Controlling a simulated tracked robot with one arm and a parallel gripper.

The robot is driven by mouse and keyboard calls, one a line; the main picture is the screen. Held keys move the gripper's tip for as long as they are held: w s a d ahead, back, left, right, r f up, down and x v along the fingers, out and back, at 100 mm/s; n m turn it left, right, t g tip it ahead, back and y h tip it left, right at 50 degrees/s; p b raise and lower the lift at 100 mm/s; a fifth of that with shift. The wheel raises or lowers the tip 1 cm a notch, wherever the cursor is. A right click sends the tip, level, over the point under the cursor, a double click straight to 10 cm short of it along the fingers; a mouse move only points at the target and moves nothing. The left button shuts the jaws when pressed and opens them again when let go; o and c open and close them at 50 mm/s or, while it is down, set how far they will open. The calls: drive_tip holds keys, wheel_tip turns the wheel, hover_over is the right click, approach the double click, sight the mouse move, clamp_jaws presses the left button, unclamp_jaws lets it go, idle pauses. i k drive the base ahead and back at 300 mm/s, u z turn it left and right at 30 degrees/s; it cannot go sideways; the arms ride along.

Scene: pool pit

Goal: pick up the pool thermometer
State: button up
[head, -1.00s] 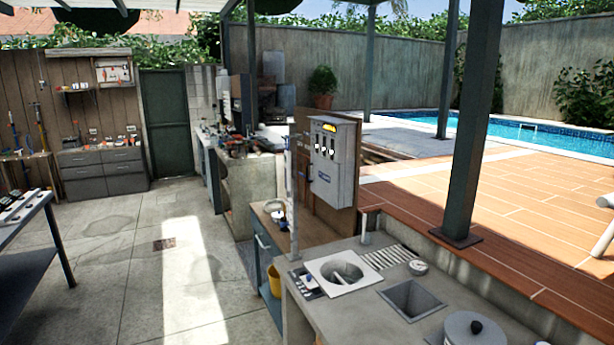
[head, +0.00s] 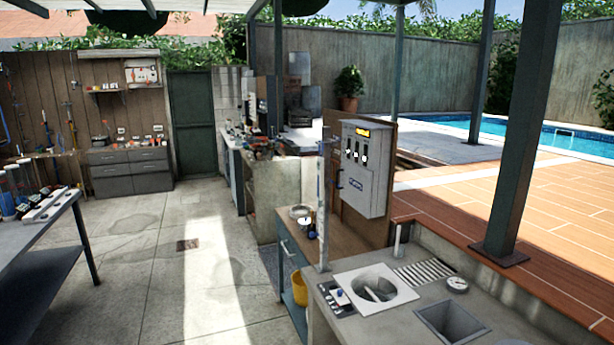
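I cannot make out the pool thermometer for certain at this distance. A small round dial with a pale face (head: 457,284) lies on the concrete counter (head: 400,316) at the lower right, but I cannot tell what it is. Small items stand on the far drawer cabinet (head: 131,171) and on the left table (head: 45,228), too small to name. My gripper is not in view.
The concrete floor (head: 150,270) is open between the left table and the right-hand counters. A yellow bucket (head: 299,287) stands under the middle bench. A grey control box (head: 364,168) is on a wooden panel. A dark post (head: 523,140) rises from the deck.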

sight(320, 160)
drive_tip(key=z, duration=0.05)
drive_tip(key=i, duration=0.65)
drive_tip(key=u, duration=2.55)
drive_tip(key=i, duration=2)
drive_tip(key=z, duration=1.15)
